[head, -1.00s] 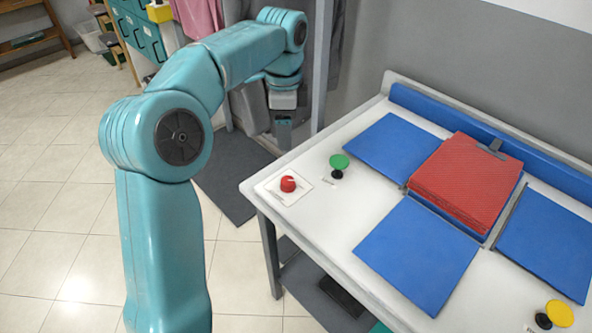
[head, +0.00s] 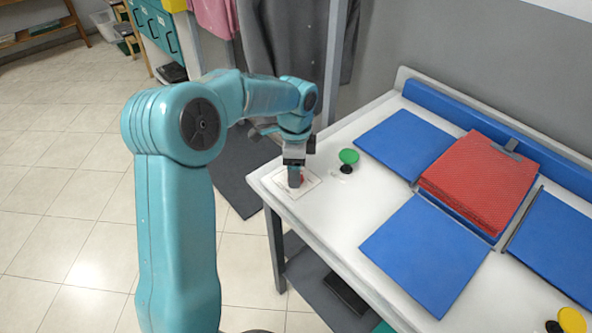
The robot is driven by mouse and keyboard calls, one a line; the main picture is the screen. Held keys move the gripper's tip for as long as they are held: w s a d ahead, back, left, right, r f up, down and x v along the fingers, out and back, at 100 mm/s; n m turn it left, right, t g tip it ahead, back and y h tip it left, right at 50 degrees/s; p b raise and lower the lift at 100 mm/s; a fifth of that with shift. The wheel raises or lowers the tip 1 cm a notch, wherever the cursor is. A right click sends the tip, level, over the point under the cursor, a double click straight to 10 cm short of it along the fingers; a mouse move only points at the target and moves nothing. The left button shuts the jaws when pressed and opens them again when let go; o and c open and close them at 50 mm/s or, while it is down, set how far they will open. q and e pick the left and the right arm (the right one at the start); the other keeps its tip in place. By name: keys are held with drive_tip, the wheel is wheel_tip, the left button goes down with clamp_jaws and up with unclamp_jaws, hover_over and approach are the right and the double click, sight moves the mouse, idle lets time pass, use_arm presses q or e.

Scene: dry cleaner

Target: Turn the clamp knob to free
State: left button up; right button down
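The red clamp knob (head: 302,177) sits on a small white plate (head: 311,187) at the table's left corner. My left gripper (head: 295,182) points down at the knob and covers most of it. Only a bit of red shows beside the fingers. I cannot tell whether the fingers are open or shut on it, and the knob's pointer is hidden. My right gripper is not in view.
A green button (head: 348,157) stands just right of the knob. Blue panels (head: 424,254) surround a folded red cloth (head: 482,180) under a clip (head: 508,148). A yellow button (head: 571,320) is at the lower right. Bare white tabletop lies around the knob.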

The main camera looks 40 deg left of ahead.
use_arm(q)
drive_tip(key=shift+s+f, duration=0.1)
drive_tip(key=shift+f, duration=0.35)
drive_tip(key=shift+f, duration=0.1)
drive_tip(key=shift+c, duration=0.3)
drive_tip(key=c, duration=1)
